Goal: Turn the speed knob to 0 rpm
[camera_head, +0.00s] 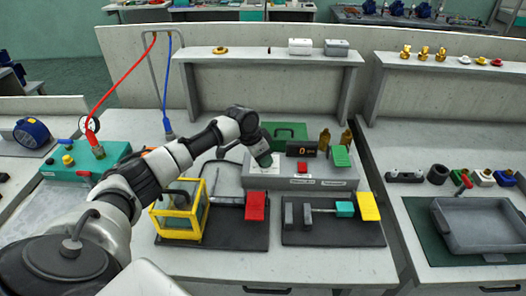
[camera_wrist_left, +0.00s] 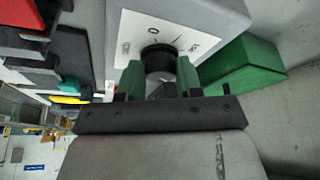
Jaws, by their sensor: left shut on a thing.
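The grey control box (camera_head: 310,184) stands at the back of the middle bench. Its small dark display (camera_head: 302,148) shows an orange 0, with smaller marks beside it too small to read. The black speed knob (camera_wrist_left: 158,60) sits on a white dial plate (camera_wrist_left: 130,28) in the left wrist view; the gripper hides it in the head view. My left gripper (camera_head: 264,159) reaches the box's left side. Its green fingers (camera_wrist_left: 158,76) are shut on the knob, one on each side. The knob's pointer cannot be made out. My right gripper is not in view.
A red button (camera_head: 302,167) is on the box front. A yellow-framed enclosure (camera_head: 180,210) and a red block (camera_head: 255,206) are in front.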

